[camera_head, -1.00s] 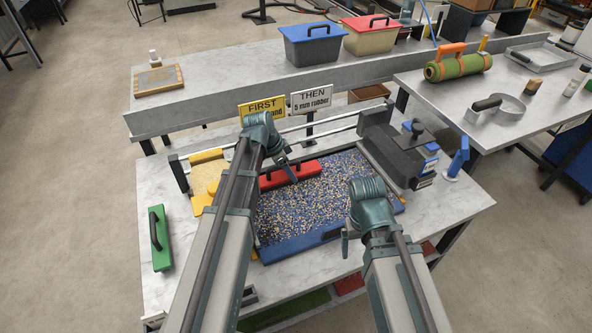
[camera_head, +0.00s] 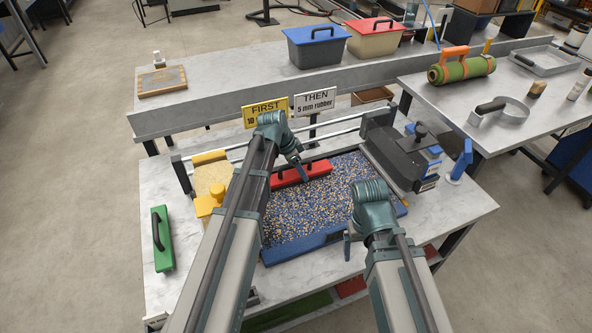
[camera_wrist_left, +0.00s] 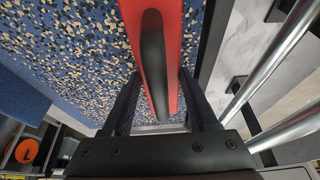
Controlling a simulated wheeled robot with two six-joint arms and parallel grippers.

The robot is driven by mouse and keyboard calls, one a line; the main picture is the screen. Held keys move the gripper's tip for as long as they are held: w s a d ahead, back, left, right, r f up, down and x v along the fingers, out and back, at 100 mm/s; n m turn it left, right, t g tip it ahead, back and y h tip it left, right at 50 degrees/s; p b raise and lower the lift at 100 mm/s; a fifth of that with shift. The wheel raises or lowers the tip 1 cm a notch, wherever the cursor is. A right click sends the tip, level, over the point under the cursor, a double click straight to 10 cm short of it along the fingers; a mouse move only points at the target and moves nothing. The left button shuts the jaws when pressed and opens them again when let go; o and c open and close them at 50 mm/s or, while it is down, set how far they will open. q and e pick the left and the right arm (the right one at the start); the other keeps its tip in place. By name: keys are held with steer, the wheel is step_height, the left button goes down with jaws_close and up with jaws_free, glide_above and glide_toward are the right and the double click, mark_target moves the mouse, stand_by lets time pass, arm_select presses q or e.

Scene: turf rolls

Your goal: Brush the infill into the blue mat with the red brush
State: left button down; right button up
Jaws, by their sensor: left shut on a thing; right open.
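The red brush (camera_head: 316,170) lies at the back edge of the blue mat (camera_head: 306,243), its long side along that edge. My left gripper (camera_head: 303,179) is shut on the brush's black handle. In the left wrist view the handle (camera_wrist_left: 153,60) runs between the two fingers (camera_wrist_left: 152,100), with the red body (camera_wrist_left: 172,40) under it. Tan and dark infill (camera_head: 310,210) is scattered over the mat; it also shows in the left wrist view (camera_wrist_left: 85,40). My right gripper (camera_head: 348,240) is open and empty above the mat's front right part.
A black spreader box (camera_head: 400,155) on rails stands right of the mat. A yellow container (camera_head: 209,201) of pale grains is at the left. A green brush (camera_head: 162,238) lies on the bench at left. Signs (camera_head: 266,112) stand behind.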

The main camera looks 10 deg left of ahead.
mark_target(328, 163)
arm_select(q)
steer(key=shift+s+a, duration=0.1)
steer(key=shift+s+a, duration=0.45)
steer(key=shift+a, duration=0.15)
steer(key=shift+s+a, duration=0.4)
steer(key=shift+a, duration=0.2)
steer(key=shift+w+d, duration=1.55)
steer(key=shift+d, duration=0.6)
steer(key=shift+w+d, duration=1.6)
steer(key=shift+d, duration=0.55)
steer(key=shift+w+d, duration=1.55)
steer(key=shift+d, duration=0.6)
steer(key=shift+s+a, duration=0.5)
steer(key=shift+a, duration=0.2)
steer(key=shift+s+a, duration=0.5)
steer(key=shift+a, duration=0.15)
steer(key=shift+w+d, duration=0.1)
